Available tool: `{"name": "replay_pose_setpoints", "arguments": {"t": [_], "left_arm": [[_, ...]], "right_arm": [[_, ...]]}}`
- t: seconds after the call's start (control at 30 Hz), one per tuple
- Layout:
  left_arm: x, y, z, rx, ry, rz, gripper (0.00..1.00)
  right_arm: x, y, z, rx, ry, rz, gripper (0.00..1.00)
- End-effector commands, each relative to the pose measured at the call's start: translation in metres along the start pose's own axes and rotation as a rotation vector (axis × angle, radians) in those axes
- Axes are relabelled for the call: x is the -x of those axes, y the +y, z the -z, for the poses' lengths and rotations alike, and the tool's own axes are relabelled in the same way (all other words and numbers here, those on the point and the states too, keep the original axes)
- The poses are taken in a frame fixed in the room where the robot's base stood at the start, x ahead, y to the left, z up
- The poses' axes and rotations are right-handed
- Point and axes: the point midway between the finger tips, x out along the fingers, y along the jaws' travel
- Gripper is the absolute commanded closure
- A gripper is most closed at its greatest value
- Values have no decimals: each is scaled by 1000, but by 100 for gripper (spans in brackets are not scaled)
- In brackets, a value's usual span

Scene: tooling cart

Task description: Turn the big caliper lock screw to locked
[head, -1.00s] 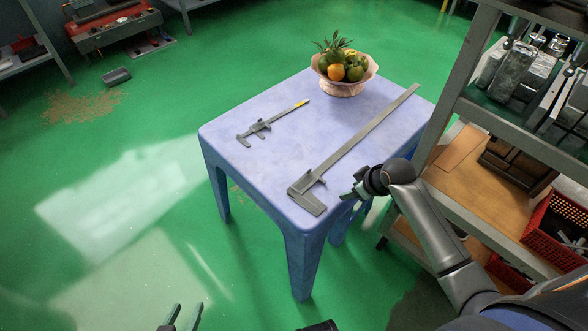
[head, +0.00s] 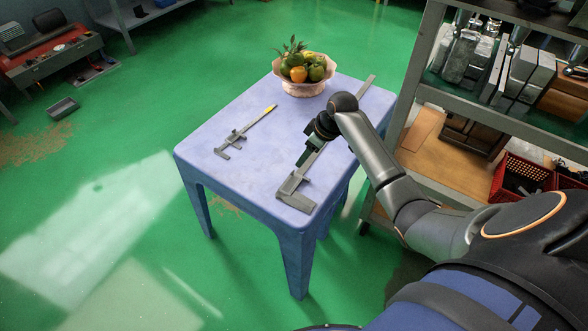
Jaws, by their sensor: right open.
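The big caliper (head: 294,191) lies on the blue table (head: 215,165), its jaws toward the front edge and its long beam running to the back right. My right gripper (head: 304,156) is above the big caliper, pointing down at the sliding-jaw area, and it is open. The gripper and wrist cover part of the beam and slider, so the lock screw cannot be made out. Whether the fingers touch the caliper cannot be told. A smaller caliper (head: 240,134) lies to the left on the same table. My left gripper is out of view.
A fruit bowl (head: 302,86) stands at the table's back edge. A grey shelf unit (head: 405,110) with metal blocks and a red crate (head: 520,176) stands close on the right, beside my right arm. The table's left front is clear.

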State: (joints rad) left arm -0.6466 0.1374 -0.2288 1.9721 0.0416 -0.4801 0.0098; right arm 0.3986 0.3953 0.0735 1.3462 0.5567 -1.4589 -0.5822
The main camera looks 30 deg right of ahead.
Motion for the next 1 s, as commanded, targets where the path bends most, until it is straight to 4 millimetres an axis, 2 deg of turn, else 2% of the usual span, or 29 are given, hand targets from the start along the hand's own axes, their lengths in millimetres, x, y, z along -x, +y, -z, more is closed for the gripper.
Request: {"name": "replay_pose_setpoints", "arguments": {"t": [0.03, 0.2, 0.4, 0.6, 0.87, 1.0], "left_arm": [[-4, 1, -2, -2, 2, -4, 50], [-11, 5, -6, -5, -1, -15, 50], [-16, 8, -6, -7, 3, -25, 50], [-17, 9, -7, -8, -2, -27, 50], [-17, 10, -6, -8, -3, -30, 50], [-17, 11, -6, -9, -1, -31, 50]], "right_arm": [[-15, -2, -1, -2, -1, 5, 46], [-50, -1, 0, -2, 1, 2, 46], [-77, 0, 0, -1, 1, 1, 46], [-87, 0, 0, 1, 1, -1, 46], [-88, 0, 0, 1, 1, -1, 46], [-87, 0, 0, 0, 1, -1, 60]]}}
